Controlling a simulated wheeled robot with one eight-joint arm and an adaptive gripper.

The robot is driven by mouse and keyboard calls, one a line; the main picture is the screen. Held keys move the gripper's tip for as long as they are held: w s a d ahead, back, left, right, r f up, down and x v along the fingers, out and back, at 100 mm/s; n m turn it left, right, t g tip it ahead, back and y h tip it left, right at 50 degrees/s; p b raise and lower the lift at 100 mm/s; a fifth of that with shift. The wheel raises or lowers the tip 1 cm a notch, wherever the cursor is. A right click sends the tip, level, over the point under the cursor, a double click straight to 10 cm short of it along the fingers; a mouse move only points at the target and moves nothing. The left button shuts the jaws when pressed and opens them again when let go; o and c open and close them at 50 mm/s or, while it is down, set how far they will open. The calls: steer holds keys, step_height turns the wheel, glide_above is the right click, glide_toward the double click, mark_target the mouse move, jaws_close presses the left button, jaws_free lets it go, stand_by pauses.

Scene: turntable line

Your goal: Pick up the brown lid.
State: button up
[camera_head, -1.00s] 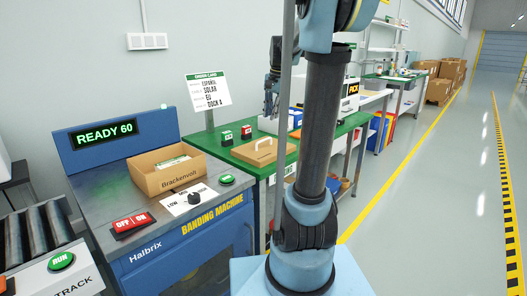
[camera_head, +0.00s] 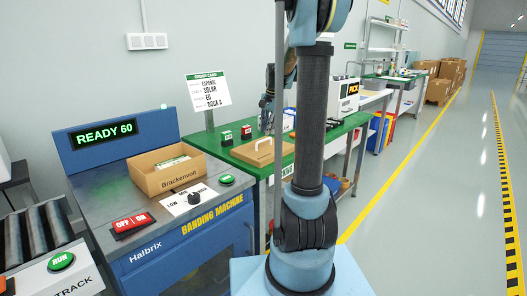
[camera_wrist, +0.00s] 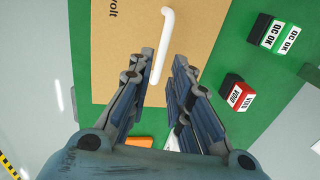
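The brown lid (camera_head: 250,156) lies flat on the green table (camera_head: 213,137), with a raised handle on top. In the wrist view the lid (camera_wrist: 112,45) fills the upper middle, with part of the lettering "volt" and a pale bar handle (camera_wrist: 163,35). My gripper (camera_wrist: 166,68) is open and points down at the lid. The handle runs in the gap between its two fingers, and neither finger visibly touches it. In the head view my gripper is small and partly hidden behind my arm, just above the far side of the lid.
A red VOID stamp (camera_wrist: 236,93) and a green QC OK stamp (camera_wrist: 272,33) stand beside the lid. An open brown Brackenvolt box (camera_head: 175,178) sits on the banding machine (camera_head: 190,245) at left. A sign card (camera_head: 208,90) stands behind the table.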

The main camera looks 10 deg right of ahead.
mark_target(264, 146)
steer(key=shift+w+a+f, duration=0.15)
steer(key=shift+w+f, duration=0.1)
steer(key=shift+f, duration=0.95)
steer(key=shift+w+a+f, duration=0.1)
steer(key=shift+w+f, duration=0.1)
steer(key=shift+f, duration=1)
steer(key=shift+w+a+f, duration=0.15)
steer(key=shift+w+f, duration=0.1)
steer(key=shift+f, duration=0.95)
jaws_close()
